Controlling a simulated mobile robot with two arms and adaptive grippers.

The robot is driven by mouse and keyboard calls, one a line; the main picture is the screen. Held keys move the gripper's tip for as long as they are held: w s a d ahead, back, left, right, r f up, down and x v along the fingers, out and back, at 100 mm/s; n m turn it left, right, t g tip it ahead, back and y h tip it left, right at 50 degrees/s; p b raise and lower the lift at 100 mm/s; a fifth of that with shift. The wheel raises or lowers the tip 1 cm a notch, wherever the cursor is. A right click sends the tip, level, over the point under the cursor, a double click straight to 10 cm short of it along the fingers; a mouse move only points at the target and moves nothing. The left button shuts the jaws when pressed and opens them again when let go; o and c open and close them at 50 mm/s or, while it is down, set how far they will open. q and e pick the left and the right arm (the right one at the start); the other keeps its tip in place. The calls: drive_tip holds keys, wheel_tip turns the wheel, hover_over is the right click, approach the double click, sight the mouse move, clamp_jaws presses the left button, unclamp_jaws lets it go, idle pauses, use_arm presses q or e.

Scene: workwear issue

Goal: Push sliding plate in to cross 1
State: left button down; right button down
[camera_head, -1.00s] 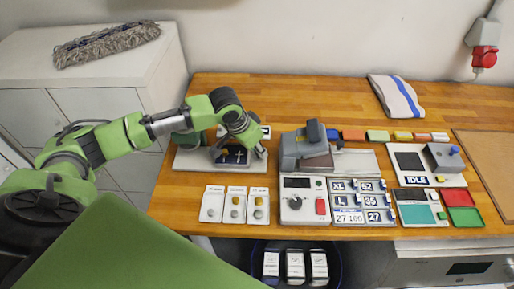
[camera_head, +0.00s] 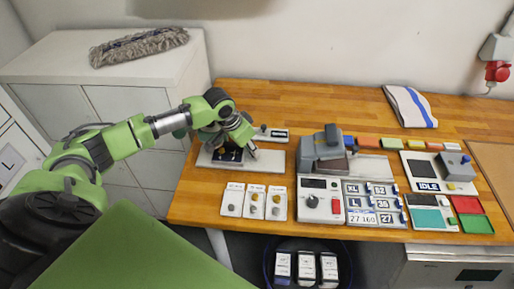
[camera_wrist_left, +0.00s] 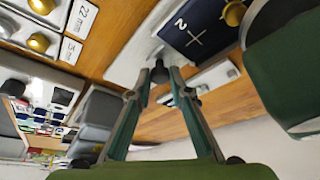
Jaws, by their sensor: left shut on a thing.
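The dark blue sliding plate (camera_head: 230,155) lies on a pale base board (camera_head: 270,163) at the left of the bench, partly under my arm. In the left wrist view the plate (camera_wrist_left: 197,32) shows a white cross and the number 2; a brass part stands beside the cross. Cross 1 cannot be made out. My left gripper (camera_head: 252,150) is at the plate's right end. In the wrist view its fingers (camera_wrist_left: 159,78) are shut on a small black knob (camera_wrist_left: 158,72) at the plate's edge. My right gripper is not in view.
White cards with round metal pieces (camera_head: 254,202) lie in front of the board. A grey press-like device (camera_head: 322,150) stands to the right, with a control box (camera_head: 320,200) and size labels (camera_head: 372,203). A dark green rounded body (camera_wrist_left: 290,85) is close beside my left gripper.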

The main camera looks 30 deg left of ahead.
use_arm(q)
drive_tip(key=c, duration=2.2)
unclamp_jaws()
drive_tip(key=o, duration=0.3)
drive_tip(key=v, duration=1.2)
drive_tip(key=shift+w+a, duration=0.1)
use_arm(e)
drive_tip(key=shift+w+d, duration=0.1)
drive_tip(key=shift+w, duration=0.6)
